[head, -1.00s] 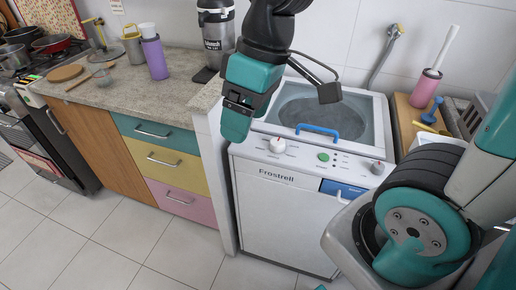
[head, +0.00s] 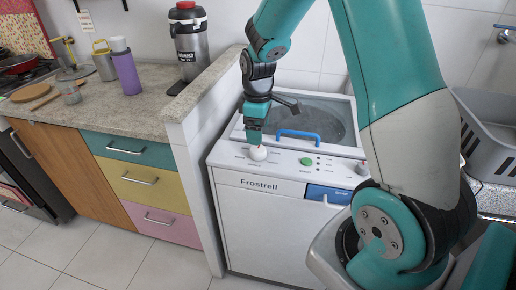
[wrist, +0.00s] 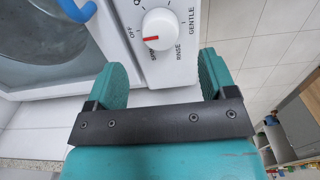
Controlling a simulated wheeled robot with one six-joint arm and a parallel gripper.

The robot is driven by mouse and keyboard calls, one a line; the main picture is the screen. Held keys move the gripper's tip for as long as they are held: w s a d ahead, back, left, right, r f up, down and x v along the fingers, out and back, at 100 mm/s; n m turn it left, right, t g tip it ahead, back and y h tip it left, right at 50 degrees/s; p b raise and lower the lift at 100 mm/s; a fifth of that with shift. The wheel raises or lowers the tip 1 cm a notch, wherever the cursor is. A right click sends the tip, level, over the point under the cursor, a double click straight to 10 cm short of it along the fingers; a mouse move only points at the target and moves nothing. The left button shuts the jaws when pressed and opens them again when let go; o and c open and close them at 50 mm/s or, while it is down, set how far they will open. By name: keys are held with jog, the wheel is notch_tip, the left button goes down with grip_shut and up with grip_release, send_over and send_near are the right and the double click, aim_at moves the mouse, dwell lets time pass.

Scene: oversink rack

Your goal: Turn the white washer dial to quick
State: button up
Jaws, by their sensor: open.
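The white washer dial (head: 257,153) sits at the left of the control panel on the white washer (head: 258,220). In the wrist view the dial (wrist: 161,27) has a red pointer mark on its left side, near the word OFF. RINSE and GENTLE are printed around it; a word beginning with Q is cut off at the top edge. My gripper (head: 255,140) is above the dial, pointing down. In the wrist view my gripper (wrist: 162,68) is open and empty, its two fingers apart, with the dial ahead of and between their tips. Contact cannot be told.
A green button (head: 305,161) and a grey knob (head: 362,168) are on the same panel. A blue handle (head: 298,134) is on the lid behind. A low wall (head: 195,120) and counter (head: 110,100) stand left of the washer. A grey basket (head: 490,135) is at the right.

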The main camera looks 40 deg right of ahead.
aim_at(258, 149)
notch_tip(258, 149, down, 7)
dwell(0.3)
jog(key=c, duration=0.9)
